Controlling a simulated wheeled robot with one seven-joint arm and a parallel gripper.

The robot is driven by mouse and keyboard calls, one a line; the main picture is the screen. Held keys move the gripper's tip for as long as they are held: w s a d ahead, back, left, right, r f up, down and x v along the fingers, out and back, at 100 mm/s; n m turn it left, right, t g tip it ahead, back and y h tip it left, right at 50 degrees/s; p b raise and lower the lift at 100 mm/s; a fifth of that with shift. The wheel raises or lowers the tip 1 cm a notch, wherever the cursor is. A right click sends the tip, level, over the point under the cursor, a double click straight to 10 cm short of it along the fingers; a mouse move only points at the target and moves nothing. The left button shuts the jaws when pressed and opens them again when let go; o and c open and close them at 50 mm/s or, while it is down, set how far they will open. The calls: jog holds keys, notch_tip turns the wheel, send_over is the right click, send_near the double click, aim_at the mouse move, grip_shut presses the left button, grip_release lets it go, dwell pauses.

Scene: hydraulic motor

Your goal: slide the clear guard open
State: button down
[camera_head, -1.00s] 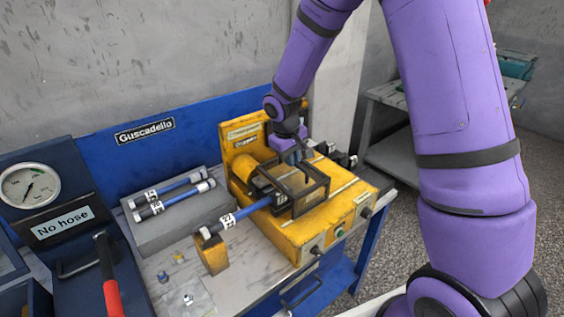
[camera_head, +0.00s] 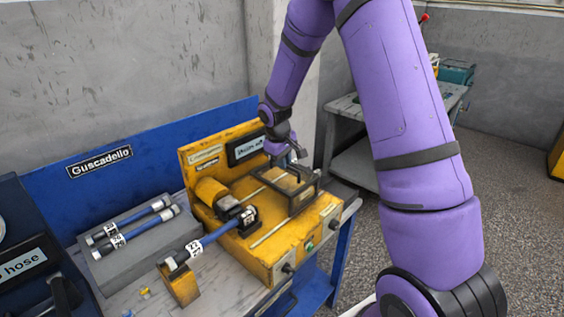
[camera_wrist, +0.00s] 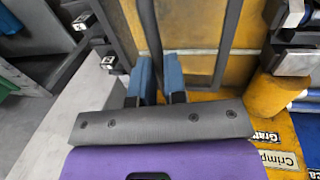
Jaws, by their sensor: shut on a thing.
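The clear guard (camera_head: 310,199) is a dark-framed see-through box on the right part of the yellow machine (camera_head: 262,250). In the head view it stands to the right of the clamp block that the blue hose (camera_head: 219,233) reaches into, and that block is uncovered. My gripper (camera_head: 293,158) is at the guard's back upper edge. In the wrist view my gripper (camera_wrist: 160,76) has its blue fingers shut on a dark bar of the guard frame (camera_wrist: 222,45). The fingertips are partly hidden in the head view.
Two spare hoses (camera_head: 130,226) lie on a grey block at the left. A small yellow support (camera_head: 180,287) stands under the hose's near end. A blue back panel (camera_head: 140,150) rises behind. The floor to the right is open.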

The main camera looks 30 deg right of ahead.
aim_at(279, 178)
jog(key=c, duration=1.2)
grip_release()
jog(key=shift+o, duration=0.2)
notch_tip(279, 178, up, 11)
jog(key=a, duration=0.2)
jog(key=shift+s+f, duration=0.2)
jog(key=shift+s, duration=0.15)
jog(key=shift+r, duration=0.1)
jog(key=s+a+r+m+t, duration=0.2)
jog(key=s+a+r, duration=0.1)
jog(key=s+r, duration=1.25)
jog(key=s+a+m+t+y, duration=0.1)
jog(key=s+a+t+y, duration=0.1)
jog(key=s, duration=1.6)
jog(key=shift+s+a+r+m+t, duration=0.2)
jog(key=shift+a+r+m+t, duration=0.1)
jog(key=shift+a, duration=0.15)
